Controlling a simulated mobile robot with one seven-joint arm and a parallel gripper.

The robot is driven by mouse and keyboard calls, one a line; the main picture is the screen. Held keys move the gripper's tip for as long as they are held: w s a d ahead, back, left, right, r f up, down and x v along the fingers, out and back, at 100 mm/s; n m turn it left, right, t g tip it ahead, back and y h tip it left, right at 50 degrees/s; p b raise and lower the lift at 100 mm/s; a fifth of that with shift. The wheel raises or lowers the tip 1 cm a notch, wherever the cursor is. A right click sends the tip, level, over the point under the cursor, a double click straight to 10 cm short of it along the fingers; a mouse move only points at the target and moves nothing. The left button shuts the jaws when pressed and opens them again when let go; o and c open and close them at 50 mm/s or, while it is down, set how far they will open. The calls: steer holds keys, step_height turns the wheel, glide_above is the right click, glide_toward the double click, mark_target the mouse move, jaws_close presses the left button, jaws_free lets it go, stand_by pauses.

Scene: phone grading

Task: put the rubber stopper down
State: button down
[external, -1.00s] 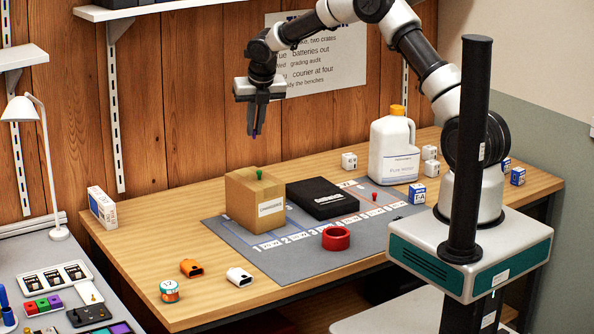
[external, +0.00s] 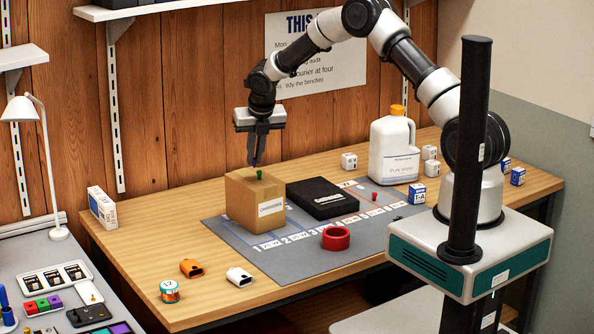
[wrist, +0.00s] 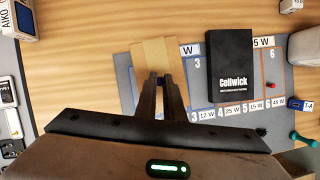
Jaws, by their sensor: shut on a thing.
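My gripper (external: 257,160) points straight down over the cardboard box (external: 256,208). It is shut on a small dark purple-blue piece, which I take to be the rubber stopper (external: 254,163). Only its end shows below the fingertips; in the wrist view it is a dark blue spot (wrist: 160,79) between the tips. The piece appears just above the box's top, near a small green peg (external: 259,174) standing there. I cannot tell whether it touches the box. The fingers cover part of the box in the wrist view, and the green peg does not show there.
A black box (external: 323,199) lies right of the cardboard box on the numbered grey mat (external: 290,265). A red tape roll (external: 336,238) lies in front, a small red peg (external: 375,196) to the right. A white jug (external: 392,150) stands behind. The left tabletop is mostly bare.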

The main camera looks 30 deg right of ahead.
steer(key=shift+f, duration=0.45)
steer(key=c, duration=1.9)
jaws_free()
steer(key=shift+o, duration=0.2)
steer(key=shift+r, duration=0.15)
